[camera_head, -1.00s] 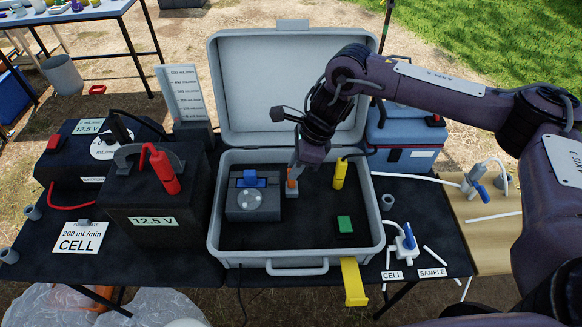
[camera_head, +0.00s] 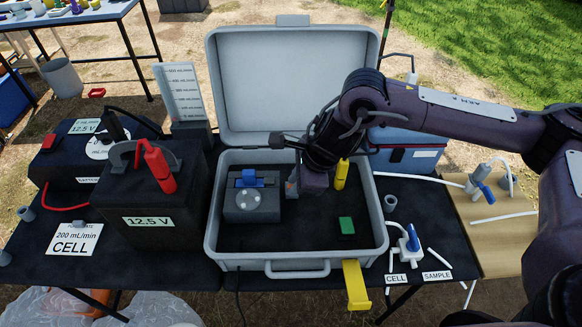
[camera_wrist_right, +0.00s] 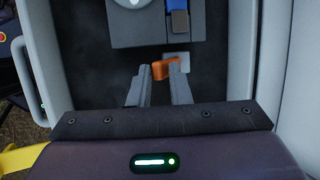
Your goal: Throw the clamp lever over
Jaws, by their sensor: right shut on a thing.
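The orange lever (camera_wrist_right: 160,70) lies between the fingertips of my right gripper (camera_wrist_right: 160,68) in the wrist view, beside a small light grey block (camera_wrist_right: 177,57). In the head view, my right gripper (camera_head: 298,180) is low inside the open grey case (camera_head: 212,235) and hides most of the lever, with only a bit of orange (camera_head: 290,188) showing. My right gripper is shut on the lever. The dark pump unit (camera_head: 238,211) with a blue part (camera_head: 250,178) and round pale dial stands just left of it. My left gripper is not in view.
A yellow cylinder (camera_head: 341,174) stands right of my gripper, and a green block (camera_head: 346,225) lies nearer the front. The raised lid (camera_head: 285,80) is behind. The black 12.5 V box (camera_head: 150,195) is left of the case. A yellow tab (camera_head: 355,285) sticks out in front.

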